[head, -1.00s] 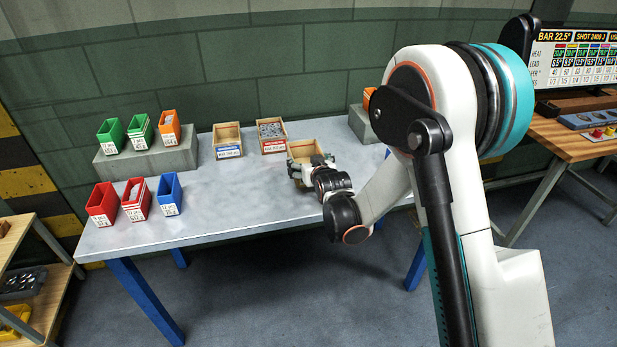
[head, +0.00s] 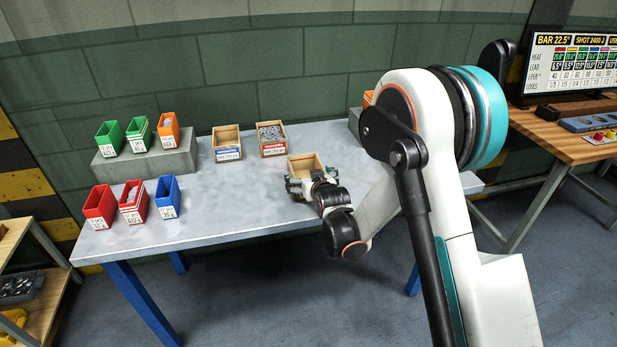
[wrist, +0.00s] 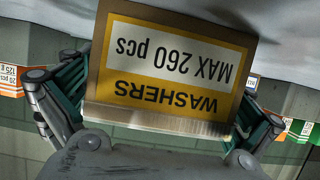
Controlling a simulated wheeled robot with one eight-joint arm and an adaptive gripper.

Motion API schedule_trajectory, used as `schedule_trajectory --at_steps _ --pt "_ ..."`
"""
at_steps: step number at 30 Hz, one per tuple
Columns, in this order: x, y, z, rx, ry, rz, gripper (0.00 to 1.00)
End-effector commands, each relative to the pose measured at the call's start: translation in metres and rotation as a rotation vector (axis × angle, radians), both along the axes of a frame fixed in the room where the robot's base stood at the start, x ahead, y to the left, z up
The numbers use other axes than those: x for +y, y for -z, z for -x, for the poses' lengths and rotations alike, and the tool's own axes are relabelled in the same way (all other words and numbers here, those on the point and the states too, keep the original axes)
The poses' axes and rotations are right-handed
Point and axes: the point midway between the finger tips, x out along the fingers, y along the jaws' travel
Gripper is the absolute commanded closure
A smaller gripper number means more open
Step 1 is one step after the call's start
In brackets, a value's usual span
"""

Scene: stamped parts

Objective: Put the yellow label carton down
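The yellow label carton (wrist: 170,70) fills the middle of the wrist view, its label reading WASHERS, MAX 260 pcs upside down. In the head view the open-topped wooden carton (head: 305,162) is upright at the right part of the grey table (head: 235,205). My gripper (wrist: 162,110) has one finger at each side of the carton and is shut on it. In the head view my gripper (head: 308,184) is at the carton's near side and hides part of its front. I cannot tell whether the carton's bottom touches the table.
Two wooden cartons, one with a blue label (head: 228,155) and one with a red label (head: 273,150), stand behind it to the left. Red bins (head: 100,208) and a blue bin (head: 168,198) stand at the left. A grey block (head: 150,161) bears more bins. The table's middle is clear.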

Motion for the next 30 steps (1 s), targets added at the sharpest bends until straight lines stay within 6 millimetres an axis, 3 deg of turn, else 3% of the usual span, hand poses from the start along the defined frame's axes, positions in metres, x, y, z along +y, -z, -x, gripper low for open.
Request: schedule_trajectory --at_steps 11,24,30 --pt "-0.002 -0.007 0.008 0.0 0.0 0.0 0.0" --pt "-0.025 -0.041 0.082 0.0 0.0 0.0 0.0" --pt "-0.031 -0.047 0.102 0.0 0.0 0.0 0.0"
